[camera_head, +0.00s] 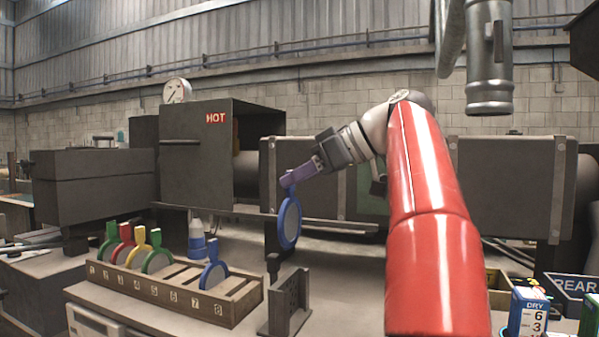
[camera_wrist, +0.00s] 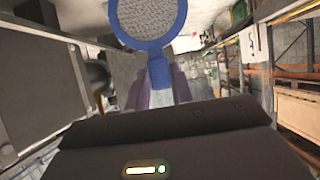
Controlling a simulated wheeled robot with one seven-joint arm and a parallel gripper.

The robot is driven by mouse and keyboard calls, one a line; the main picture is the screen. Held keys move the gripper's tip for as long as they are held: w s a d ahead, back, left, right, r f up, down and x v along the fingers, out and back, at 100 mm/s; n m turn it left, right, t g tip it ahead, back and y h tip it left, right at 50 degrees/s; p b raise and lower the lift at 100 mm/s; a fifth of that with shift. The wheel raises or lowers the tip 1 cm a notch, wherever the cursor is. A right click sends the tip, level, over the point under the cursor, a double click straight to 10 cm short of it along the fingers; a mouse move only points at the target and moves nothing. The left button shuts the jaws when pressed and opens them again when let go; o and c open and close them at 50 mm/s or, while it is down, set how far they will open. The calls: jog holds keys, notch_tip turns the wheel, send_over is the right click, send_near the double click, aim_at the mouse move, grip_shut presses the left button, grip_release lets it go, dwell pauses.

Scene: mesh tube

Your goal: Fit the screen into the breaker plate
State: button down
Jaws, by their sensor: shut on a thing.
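My gripper (camera_head: 289,181) is shut on the handle of a blue-rimmed round screen (camera_head: 290,223) and holds it in the air in front of the machine. The screen hangs below the fingers, seen at an angle. In the wrist view its grey mesh (camera_wrist: 150,14) and blue rim stand beyond the fingertips (camera_wrist: 162,84), and the top of the rim is cut off. I cannot tell whether this is the breaker plate.
A numbered wooden rack (camera_head: 238,304) on the bench holds green, red, yellow and blue screens, with empty slots between. A blue-and-white bottle (camera_head: 197,240) stands behind it. A grey cabinet marked HOT (camera_head: 195,150) is behind at left. A DRY box (camera_head: 528,312) is at front right.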

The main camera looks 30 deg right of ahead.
aim_at(292, 208)
jog(key=shift+f+b, duration=0.6)
jog(key=shift+f, duration=1.85)
jog(key=shift+s, duration=0.15)
jog(key=shift+f+b, duration=4.6)
jog(key=shift+f, duration=0.35)
jog(key=c, duration=1.1)
grip_release()
jog(key=shift+c, duration=0.2)
